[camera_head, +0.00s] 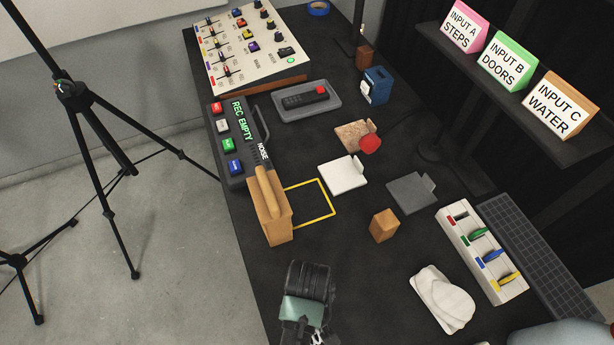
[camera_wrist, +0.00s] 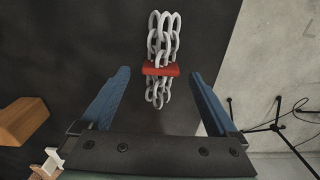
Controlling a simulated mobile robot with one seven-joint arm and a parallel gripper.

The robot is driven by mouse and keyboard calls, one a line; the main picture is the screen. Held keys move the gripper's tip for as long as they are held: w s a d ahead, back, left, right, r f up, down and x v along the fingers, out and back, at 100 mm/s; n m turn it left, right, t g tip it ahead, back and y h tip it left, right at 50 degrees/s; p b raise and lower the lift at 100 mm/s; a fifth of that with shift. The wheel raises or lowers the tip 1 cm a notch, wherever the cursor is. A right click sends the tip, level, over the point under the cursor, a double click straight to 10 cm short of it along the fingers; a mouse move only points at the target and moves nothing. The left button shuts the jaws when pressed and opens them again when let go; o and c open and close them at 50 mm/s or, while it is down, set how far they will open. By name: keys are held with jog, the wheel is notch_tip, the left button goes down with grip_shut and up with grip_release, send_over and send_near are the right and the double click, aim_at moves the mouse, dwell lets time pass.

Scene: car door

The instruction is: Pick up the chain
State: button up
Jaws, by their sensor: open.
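The chain (camera_wrist: 163,35) is made of thick grey metal links and has a red band (camera_wrist: 160,69) around its middle. In the wrist view it lies on the dark table top, bunched lengthwise. My gripper (camera_wrist: 160,75) is open, with one blue finger on each side of the chain. Dark gaps show between the fingers and the links, and no contact is visible; I cannot tell the height. In the head view, my wrist hides most of this spot at the bottom edge, where only a few pale links (camera_head: 318,339) show.
A wooden block (camera_wrist: 22,120) stands left of the chain in the wrist view. The table edge and floor with a tripod (camera_head: 90,110) are close by. A white cloth-like lump (camera_head: 443,298) and a slider box (camera_head: 482,252) stand to the right in the head view.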

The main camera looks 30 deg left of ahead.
notch_tip(320, 180, down, 3)
jog(key=shift+f, duration=0.15)
jog(key=shift+s, duration=0.1)
jog(key=shift+c, duration=0.2)
grip_shut()
